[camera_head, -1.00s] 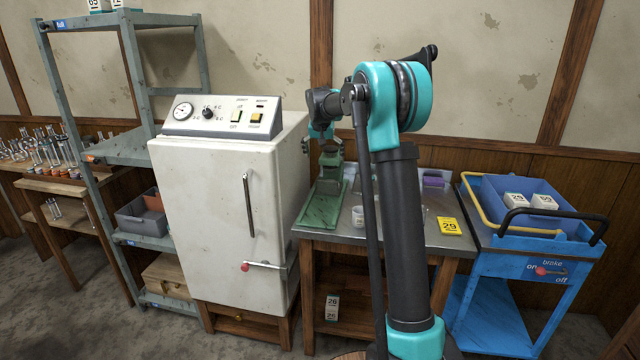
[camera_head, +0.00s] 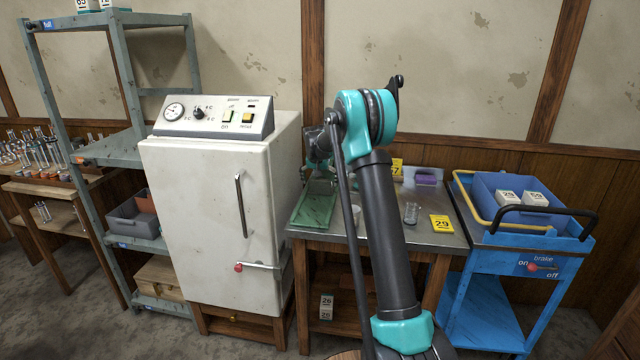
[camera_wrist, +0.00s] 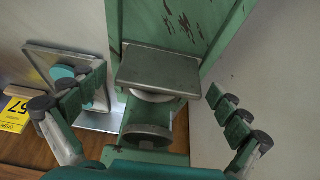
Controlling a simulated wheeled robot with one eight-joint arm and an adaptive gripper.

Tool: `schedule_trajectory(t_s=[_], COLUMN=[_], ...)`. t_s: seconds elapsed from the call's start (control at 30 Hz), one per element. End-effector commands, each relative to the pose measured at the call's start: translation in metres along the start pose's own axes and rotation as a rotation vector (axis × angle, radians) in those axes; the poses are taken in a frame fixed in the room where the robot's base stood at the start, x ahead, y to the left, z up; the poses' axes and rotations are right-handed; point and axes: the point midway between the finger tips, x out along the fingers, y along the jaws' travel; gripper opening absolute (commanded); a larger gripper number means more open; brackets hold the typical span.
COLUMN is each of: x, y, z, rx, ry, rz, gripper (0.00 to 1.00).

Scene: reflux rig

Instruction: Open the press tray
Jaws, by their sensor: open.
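The green press (camera_head: 314,206) stands at the left of the metal-topped table, beside the white cabinet. My arm hides much of it in the head view. In the wrist view, the press's grey flat plate (camera_wrist: 158,72) is in the middle, with a green body behind it and a dark round part (camera_wrist: 147,134) below. My gripper (camera_wrist: 160,115) is open, its fingers apart on the left and right of the press, with nothing visibly held. I cannot tell which part is the tray. In the head view the gripper is mostly hidden by my arm.
The white cabinet (camera_head: 205,215) is close on the left. On the table (camera_head: 440,236) are a beaker (camera_head: 411,213), a yellow card (camera_head: 441,224) and a purple block (camera_head: 427,178). The blue cart (camera_head: 530,262) stands on the right.

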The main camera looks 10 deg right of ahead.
Motion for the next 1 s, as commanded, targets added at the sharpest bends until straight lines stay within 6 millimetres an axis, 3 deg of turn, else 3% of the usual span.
schedule_trajectory(t_s=[0.23, 0.83, 1.0], x=[0.0009, 0.0006, -0.0016], y=[0.0000, 0.0000, -0.0001], z=[0.0000, 0.0000, 0.0045], rx=[0.000, 0.000, 0.000], ry=[0.000, 0.000, 0.000], rz=[0.000, 0.000, 0.000], gripper=[1.00, 0.27, 0.27])
